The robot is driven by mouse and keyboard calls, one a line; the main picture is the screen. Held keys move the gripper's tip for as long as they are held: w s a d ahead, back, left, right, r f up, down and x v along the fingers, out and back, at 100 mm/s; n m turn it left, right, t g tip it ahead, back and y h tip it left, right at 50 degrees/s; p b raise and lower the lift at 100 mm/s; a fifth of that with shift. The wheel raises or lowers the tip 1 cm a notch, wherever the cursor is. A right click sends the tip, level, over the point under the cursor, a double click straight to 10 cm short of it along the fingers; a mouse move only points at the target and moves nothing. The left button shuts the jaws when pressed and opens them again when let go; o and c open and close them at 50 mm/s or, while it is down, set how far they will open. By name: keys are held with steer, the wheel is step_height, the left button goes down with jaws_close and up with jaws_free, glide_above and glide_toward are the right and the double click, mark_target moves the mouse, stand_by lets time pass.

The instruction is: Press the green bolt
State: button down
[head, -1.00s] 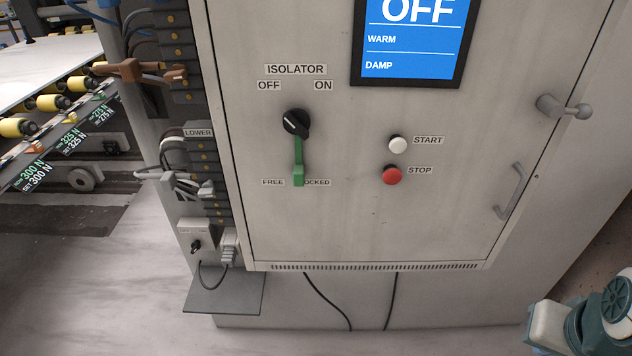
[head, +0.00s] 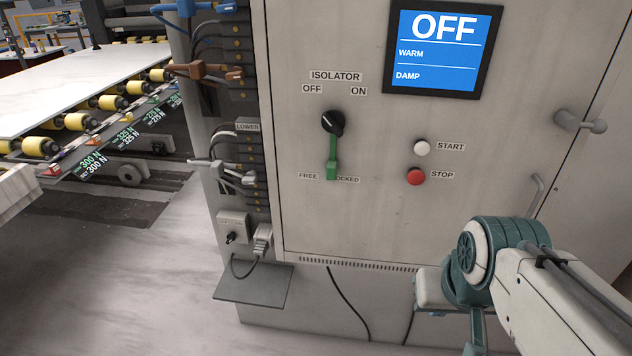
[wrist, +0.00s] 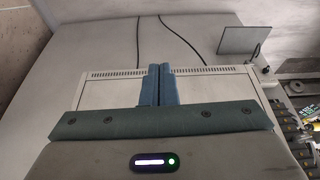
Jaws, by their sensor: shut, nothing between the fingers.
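The green bolt (head: 332,158) is on the grey cabinet front in the head view. It stands upright below the black isolator knob (head: 333,122). Its lower end is between the FREE and LOCKED labels and covers the first letter of LOCKED. My gripper (wrist: 158,72) shows in the wrist view with its two blue fingers shut together and empty. The fingers appear over the cabinet's lower edge, with no clear contact visible. The bolt cannot be made out in the wrist view. In the head view my arm is low and right of the bolt.
A white START button (head: 422,148) and a red STOP button (head: 415,176) sit right of the bolt. A screen (head: 443,47) reads OFF. Wired terminals (head: 240,100) line the cabinet's left side. A handle (head: 537,196) and a latch (head: 580,122) protrude at right.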

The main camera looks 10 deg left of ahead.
stand_by(0.3)
steer(key=w+a+f+m+t+y+b, duration=0.15)
steer(key=w+a+m+y+b, duration=0.25)
steer(key=w+a+y+b, duration=0.4)
steer(key=w+d+r+m+t+y+b, duration=0.3)
steer(key=w+d+r+m+t+y, duration=0.1)
steer(key=w+t, duration=0.4)
steer(key=shift+w+r+m, duration=0.7)
steer(key=shift+w+r, duration=0.25)
steer(key=shift+w, duration=0.3)
